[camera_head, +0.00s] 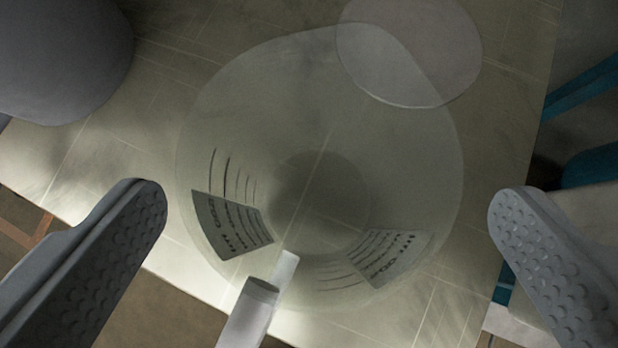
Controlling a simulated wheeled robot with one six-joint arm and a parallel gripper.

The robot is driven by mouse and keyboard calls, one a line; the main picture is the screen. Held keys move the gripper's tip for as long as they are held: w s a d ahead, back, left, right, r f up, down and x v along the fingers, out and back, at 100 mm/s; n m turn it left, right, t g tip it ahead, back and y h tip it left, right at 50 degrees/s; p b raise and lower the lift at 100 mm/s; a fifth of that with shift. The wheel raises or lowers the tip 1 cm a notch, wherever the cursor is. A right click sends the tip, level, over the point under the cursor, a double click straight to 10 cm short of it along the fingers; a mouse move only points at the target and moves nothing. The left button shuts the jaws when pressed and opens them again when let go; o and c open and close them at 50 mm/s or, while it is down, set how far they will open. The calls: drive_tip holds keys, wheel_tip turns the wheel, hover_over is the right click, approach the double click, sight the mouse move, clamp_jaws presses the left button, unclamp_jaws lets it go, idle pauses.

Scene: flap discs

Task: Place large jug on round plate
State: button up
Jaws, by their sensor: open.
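The large jug (320,80) is a see-through vessel seen from above, in the middle of the view. Two patches of dark scale markings show on its wall. My gripper (328,195) is open, with one grey studded finger left of the jug and one right of it, both apart from it in the picture. How far the fingers are above or below its rim I cannot tell. A pale, faint round disc, likely the round plate (425,40), lies at the upper right and partly overlaps the jug's outline.
A pale tiled tabletop (150,170) lies beneath. A large dark grey rounded object (60,55) stands at the upper left. A white bar-shaped piece (250,315) sits at the jug's lower edge; whether it joins the jug is unclear. Teal frame parts (590,165) are beyond the right edge.

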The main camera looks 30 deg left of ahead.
sight(319, 116)
drive_tip(key=x, duration=0.5)
drive_tip(key=shift+a+r, duration=0.1)
drive_tip(key=shift+a, duration=0.05)
drive_tip(key=shift+s, duration=0.1)
drive_tip(key=c, duration=1.1)
drive_tip(key=shift+r, duration=0.15)
